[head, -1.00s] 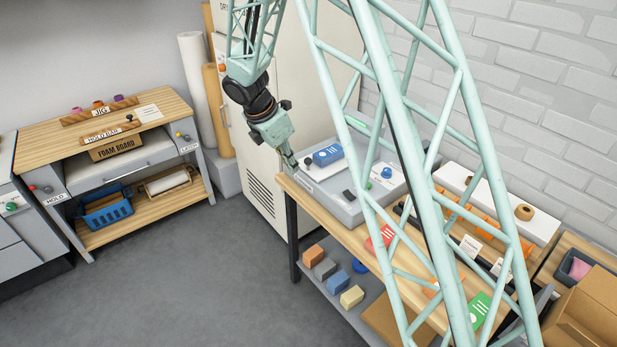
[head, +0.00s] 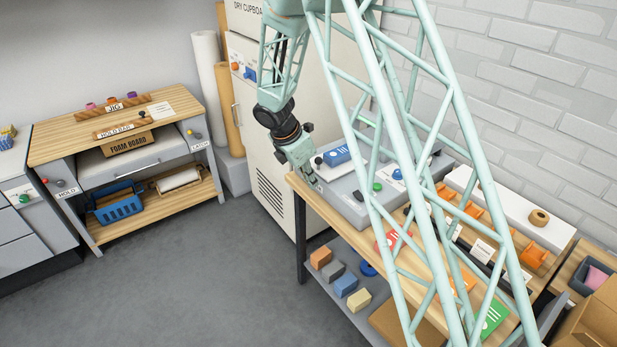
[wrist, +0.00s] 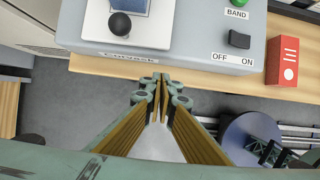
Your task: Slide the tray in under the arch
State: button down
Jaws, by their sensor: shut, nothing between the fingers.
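A white tray (wrist: 105,26) with a black knob (wrist: 119,25) at its near end lies on top of a grey machine (head: 352,208). A blue item with white marks (head: 338,154) lies on the tray, partly cut off in the wrist view. My gripper (head: 317,186) is shut and empty at the machine's near left edge. In the wrist view its fingertips (wrist: 160,80) point at the front edge, below and right of the knob, apart from it.
The machine has a green button (head: 377,187) and a black OFF/ON switch (wrist: 239,39). A red box (wrist: 287,60) lies to its right on the wooden bench. The tall cupboard (head: 265,150) stands close on the left. Open floor (head: 190,280) lies in front.

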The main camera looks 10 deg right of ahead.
aim_at(324, 183)
jog(key=shift+w+d+f, duration=0.1)
jog(key=shift+w+d, duration=0.15)
jog(key=shift+d, duration=0.4)
jog(key=shift+w+d, duration=0.3)
jog(key=shift+d, duration=0.3)
jog(key=shift+w+d+f, duration=0.1)
jog(key=shift+w+d, duration=0.15)
jog(key=shift+d, duration=0.4)
